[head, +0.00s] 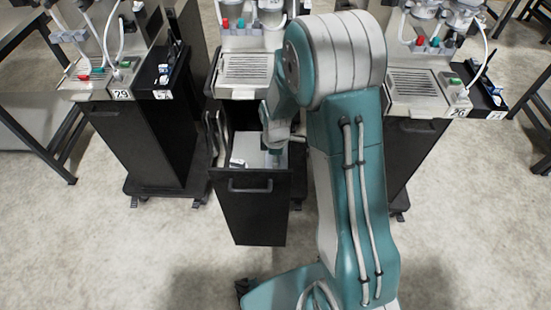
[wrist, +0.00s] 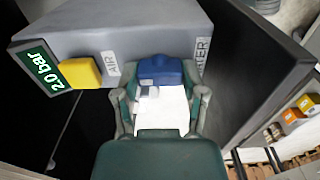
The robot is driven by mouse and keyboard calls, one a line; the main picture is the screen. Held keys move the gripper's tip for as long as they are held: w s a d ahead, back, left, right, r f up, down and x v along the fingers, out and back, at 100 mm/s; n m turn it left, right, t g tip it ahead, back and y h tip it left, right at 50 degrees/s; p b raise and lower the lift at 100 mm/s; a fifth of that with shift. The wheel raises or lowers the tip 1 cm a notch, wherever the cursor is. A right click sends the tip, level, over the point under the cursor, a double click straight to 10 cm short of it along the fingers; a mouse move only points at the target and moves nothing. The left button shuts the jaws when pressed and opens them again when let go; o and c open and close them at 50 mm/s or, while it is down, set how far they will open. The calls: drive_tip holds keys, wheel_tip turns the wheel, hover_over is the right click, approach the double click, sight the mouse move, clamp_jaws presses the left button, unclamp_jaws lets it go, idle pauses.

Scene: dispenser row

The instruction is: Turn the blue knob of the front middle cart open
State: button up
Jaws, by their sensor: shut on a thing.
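The blue knob (wrist: 160,68) sits on a grey block (wrist: 150,30) in the wrist view, beside a label partly hidden, ending in "TER". My gripper (wrist: 162,84) has one finger on each side of the blue knob and is shut on it. A white surface shows between the fingers. In the head view my gripper (head: 274,132) reaches down into the pulled-out drawer (head: 250,210) of the front middle cart (head: 245,92). The knob is hidden there behind my arm.
A yellow knob (wrist: 80,72) labelled AIR and a green display (wrist: 40,68) reading 2.0 bar are left of the blue knob. A dark panel (wrist: 258,60) stands close on the right. Carts stand left (head: 130,130) and right (head: 415,140). The floor in front is clear.

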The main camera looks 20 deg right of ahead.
drive_tip(key=o, duration=1.1)
drive_tip(key=shift+f, duration=0.1)
drive_tip(key=shift+o, duration=0.2)
wheel_tip(320, 180, up, 12)
drive_tip(key=s+r+m+t, duration=0.5)
drive_tip(key=s+r+m, duration=0.9)
drive_tip(key=s, duration=0.7)
wheel_tip(320, 180, up, 3)
drive_tip(key=shift+f+m+t, duration=0.1)
drive_tip(key=shift+m+t, duration=0.2)
